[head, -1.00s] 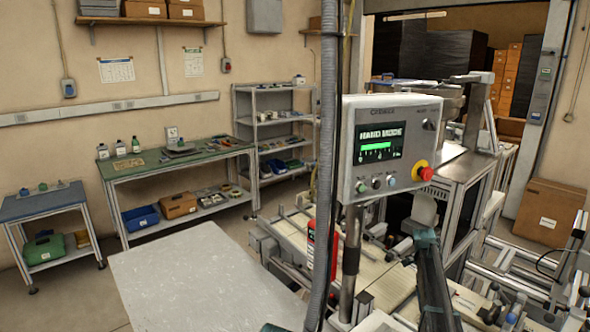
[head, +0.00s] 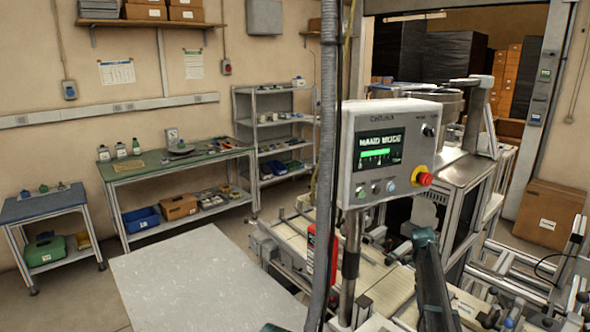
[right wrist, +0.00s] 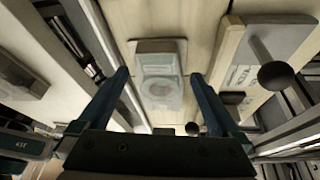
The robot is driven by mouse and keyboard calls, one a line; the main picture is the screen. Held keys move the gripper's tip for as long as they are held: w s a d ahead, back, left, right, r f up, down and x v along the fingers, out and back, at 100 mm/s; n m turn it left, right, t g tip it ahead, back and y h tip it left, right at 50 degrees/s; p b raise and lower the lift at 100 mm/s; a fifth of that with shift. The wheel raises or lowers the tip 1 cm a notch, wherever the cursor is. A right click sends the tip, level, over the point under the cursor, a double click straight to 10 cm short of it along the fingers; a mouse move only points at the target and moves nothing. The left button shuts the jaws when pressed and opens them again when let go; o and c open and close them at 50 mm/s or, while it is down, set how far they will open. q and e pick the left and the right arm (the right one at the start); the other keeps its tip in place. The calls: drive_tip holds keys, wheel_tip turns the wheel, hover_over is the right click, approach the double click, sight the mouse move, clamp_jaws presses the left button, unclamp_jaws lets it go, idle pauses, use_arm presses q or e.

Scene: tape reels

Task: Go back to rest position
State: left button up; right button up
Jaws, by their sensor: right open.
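My right gripper (right wrist: 160,77) is open in the right wrist view, its two dark fingers apart with nothing gripped between them. Beyond the fingertips, a pale block with a round, ring-like face (right wrist: 160,80) lies on a light surface. It looks apart from both fingers. In the head view my right arm (head: 432,285) reaches up from the bottom over the conveyor machine (head: 390,285). Its fingers cannot be made out there. My left gripper is not in view. A small dark part shows at the bottom edge of the head view.
A green-topped bench (head: 180,163) stands behind. Rails flank the block in the wrist view.

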drive_tip(key=p+v, duration=0.8)
drive_tip(key=v, duration=0.2)
drive_tip(key=b+x, duration=1.2)
drive_tip(key=x, duration=0.1)
drive_tip(key=shift+f, duration=0.2)
use_arm(q)
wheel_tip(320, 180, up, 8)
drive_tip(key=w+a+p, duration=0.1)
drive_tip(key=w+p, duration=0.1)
drive_tip(key=p, duration=0.8)
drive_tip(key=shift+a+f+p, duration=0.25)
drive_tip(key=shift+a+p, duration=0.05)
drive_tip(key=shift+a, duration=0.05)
use_arm(e)
drive_tip(key=s+r+v, duration=0.1)
drive_tip(key=s+v, duration=0.1)
drive_tip(key=v, duration=0.8)
drive_tip(key=shift+d+r+n, duration=0.25)
drive_tip(key=shift+n, duration=0.15)
drive_tip(key=shift+s, duration=0.1)
